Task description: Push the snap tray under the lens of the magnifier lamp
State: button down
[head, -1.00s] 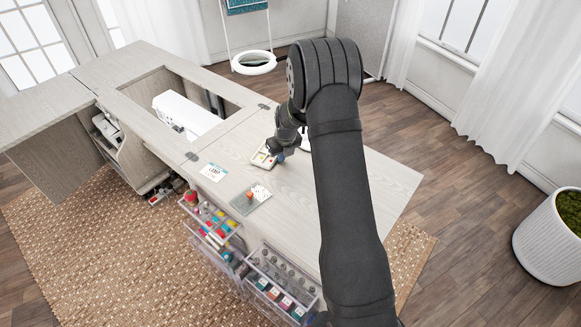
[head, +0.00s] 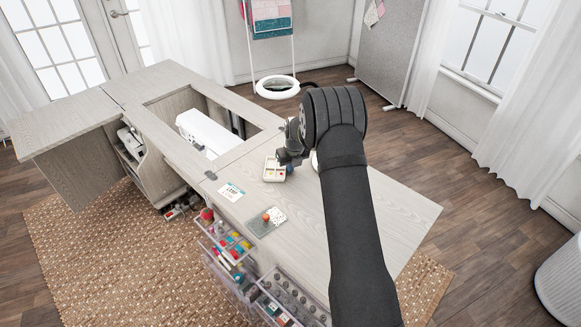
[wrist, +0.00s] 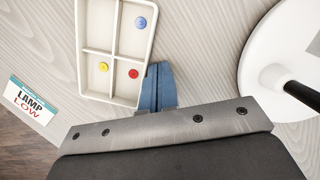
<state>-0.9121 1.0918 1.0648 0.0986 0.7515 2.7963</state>
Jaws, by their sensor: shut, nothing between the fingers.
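The snap tray (head: 269,178) is a small off-white tray with compartments, flat on the cabinet top. In the wrist view the tray (wrist: 83,55) holds a blue, a red and a yellow snap. My gripper (wrist: 158,68) is shut and empty, its blue fingertips low beside the tray's right wall. They look touching or nearly so. In the head view my gripper (head: 290,168) is at the tray's right. The white lamp base (wrist: 262,70) with a black stem is right of my gripper, mostly hidden in the head view.
A "LAMP LOW" card (head: 231,192) lies left of the tray. A small grey pad (head: 258,227) with an orange item lies nearer. A white sewing machine (head: 205,133) sits in the cabinet opening behind left. Open drawers (head: 228,245) stand at the front.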

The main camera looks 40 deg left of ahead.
aim_at(293, 177)
jog(key=shift+s+d, duration=0.15)
jog(key=shift+d, duration=0.25)
jog(key=shift+s+d, duration=0.25)
jog(key=shift+d, duration=0.35)
jog(key=shift+s+d, duration=0.2)
jog(key=shift+d, duration=0.4)
jog(key=v, duration=1)
jog(key=shift+d, duration=0.2)
jog(key=shift+s, duration=0.1)
